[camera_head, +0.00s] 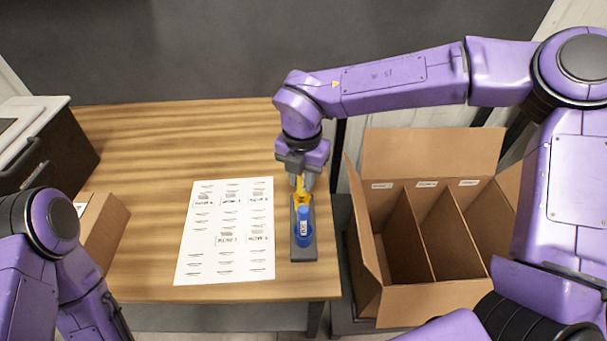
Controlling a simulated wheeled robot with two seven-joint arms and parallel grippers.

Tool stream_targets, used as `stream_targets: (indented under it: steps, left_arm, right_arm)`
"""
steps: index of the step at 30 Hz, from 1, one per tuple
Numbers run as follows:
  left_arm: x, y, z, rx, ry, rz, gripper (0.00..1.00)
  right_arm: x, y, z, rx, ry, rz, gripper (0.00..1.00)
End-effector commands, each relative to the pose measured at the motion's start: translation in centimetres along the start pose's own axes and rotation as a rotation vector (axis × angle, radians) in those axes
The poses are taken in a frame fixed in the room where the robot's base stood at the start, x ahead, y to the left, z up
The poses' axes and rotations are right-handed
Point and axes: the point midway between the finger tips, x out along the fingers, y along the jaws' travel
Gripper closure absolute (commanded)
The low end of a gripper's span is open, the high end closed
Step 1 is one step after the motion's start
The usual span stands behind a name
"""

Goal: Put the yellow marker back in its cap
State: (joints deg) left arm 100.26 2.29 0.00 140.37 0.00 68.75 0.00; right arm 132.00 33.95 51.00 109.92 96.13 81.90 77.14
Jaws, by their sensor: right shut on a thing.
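A dark grey block (304,254) lies along the right edge of the wooden table. A blue marker (304,226) stands in its near part. My right gripper (299,176) is above the far part of the block, pointing down and shut on the yellow marker (302,197). Yellow shows just below the fingers, behind the blue marker. The blue marker and the gripper hide part of it, and I cannot tell whether its tip is inside its cap. My left arm shows at the lower left, but its gripper is not in view.
A white printed sheet (205,235) lies left of the block. An open cardboard box (400,300) with dividers stands right of the table. Another cardboard box (108,231) and a dark case (55,155) are at the left.

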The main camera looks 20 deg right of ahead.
Motion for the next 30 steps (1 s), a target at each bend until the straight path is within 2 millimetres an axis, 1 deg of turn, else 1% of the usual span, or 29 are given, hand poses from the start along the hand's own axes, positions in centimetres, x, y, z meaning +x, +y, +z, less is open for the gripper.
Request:
stream_targets:
  steps: [11,20,30]
  left_arm:
    - [0.2,0.0,0.1,0.000,0.000,0.000,0.69]
    - [0.8,0.1,0.3,0.000,0.000,0.000,0.69]
    - [0.8,0.1,0.3,0.000,0.000,0.000,0.69]
  right_arm:
    - [0.2,0.0,0.0,0.000,0.000,0.000,1.00]
    - [1.2,0.0,0.0,0.000,0.000,0.000,1.00]
    - [1.2,0.0,0.0,0.000,0.000,0.000,1.00]
